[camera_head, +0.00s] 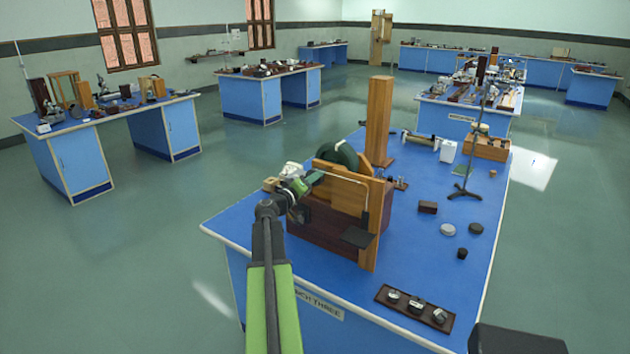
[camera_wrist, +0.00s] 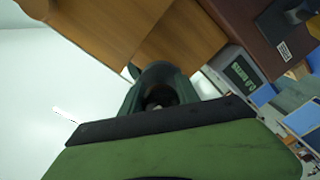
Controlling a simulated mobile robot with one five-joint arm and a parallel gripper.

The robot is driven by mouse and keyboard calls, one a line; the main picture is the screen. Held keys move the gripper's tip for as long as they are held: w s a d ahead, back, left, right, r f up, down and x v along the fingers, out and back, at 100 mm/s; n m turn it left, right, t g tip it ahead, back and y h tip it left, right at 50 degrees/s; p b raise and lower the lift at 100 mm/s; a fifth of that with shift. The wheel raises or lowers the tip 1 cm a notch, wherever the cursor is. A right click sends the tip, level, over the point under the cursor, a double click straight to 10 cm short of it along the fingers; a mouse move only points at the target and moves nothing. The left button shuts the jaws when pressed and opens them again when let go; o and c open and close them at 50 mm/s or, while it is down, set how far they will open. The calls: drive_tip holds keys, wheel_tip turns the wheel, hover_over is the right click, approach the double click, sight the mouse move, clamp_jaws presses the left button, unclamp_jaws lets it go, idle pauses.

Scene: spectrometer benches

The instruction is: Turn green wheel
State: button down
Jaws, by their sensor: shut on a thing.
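The dark green wheel (camera_head: 338,156) stands upright in a wooden frame on a red-brown base (camera_head: 322,228), near the left edge of the blue bench. My gripper (camera_head: 314,178) is at the lower left of the wheel, in front of the wooden board. In the wrist view a dark green rounded part (camera_wrist: 158,84) sits right at my gripper (camera_wrist: 155,112), against its dark finger edge. My gripper is shut on this part, which looks like part of the wheel. The exact contact is hidden by the finger.
A thin metal rod crosses the board towards a black plate (camera_head: 357,237). A tall wooden post (camera_head: 379,120) stands behind the wheel. A tray of small round parts (camera_head: 414,306) lies near the front edge. A grey box with a green display (camera_wrist: 240,72) shows in the wrist view.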

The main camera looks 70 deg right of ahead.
idle(0.3)
drive_tip(key=c, duration=1.3)
unclamp_jaws()
drive_tip(key=shift+c, duration=0.2)
drive_tip(key=o, duration=0.4)
drive_tip(key=shift+w+a+r, duration=0.1)
drive_tip(key=shift+a, duration=0.1)
drive_tip(key=shift+d, duration=0.15)
drive_tip(key=shift+a, duration=0.3)
drive_tip(key=v, duration=1.7)
drive_tip(key=shift+w, duration=0.1)
